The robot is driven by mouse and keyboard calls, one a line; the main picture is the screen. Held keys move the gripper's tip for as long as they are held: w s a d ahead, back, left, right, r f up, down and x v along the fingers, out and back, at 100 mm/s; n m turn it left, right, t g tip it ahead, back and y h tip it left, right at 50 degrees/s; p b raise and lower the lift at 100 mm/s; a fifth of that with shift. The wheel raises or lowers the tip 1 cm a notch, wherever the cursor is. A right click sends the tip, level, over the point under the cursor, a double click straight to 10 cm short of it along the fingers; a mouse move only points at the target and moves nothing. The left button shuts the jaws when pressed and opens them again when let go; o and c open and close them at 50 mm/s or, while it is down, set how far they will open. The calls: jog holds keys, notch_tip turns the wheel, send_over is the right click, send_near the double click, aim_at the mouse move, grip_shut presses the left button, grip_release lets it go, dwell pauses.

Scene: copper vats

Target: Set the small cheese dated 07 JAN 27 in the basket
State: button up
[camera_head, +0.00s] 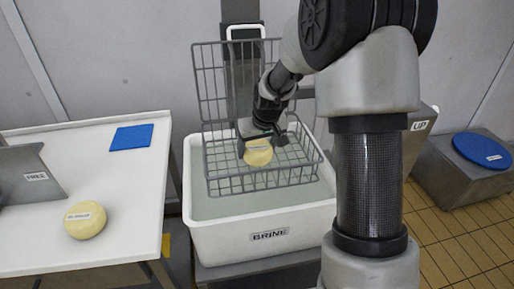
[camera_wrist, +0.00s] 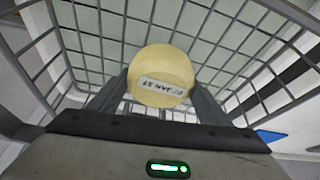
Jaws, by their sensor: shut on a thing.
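A small pale-yellow cheese (camera_head: 258,156) is between the fingers of my gripper (camera_head: 261,142), within the wire basket's outline. In the wrist view the cheese (camera_wrist: 161,68) has a white label, upside down, that appears to read 07 JAN 27. My gripper (camera_wrist: 160,94) is shut on it, one dark finger on each side. The grey wire basket (camera_head: 265,182) sits in a white tub of liquid, its mesh (camera_wrist: 95,45) around and beyond the cheese. I cannot tell whether the cheese touches the basket floor.
The white tub (camera_head: 205,235) is labelled BRINE. Another labelled cheese (camera_head: 85,220) lies on the white table (camera_head: 125,200) at left, near a blue mat (camera_head: 132,136) and a grey stand (camera_head: 30,180). A blue disc (camera_head: 482,150) lies on a block at right.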

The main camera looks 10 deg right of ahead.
jog(key=shift+f, duration=0.1)
jog(key=o, duration=1.4)
jog(key=shift+o, duration=0.2)
jog(key=shift+r+p, duration=2.25)
jog(key=shift+r, duration=1.25)
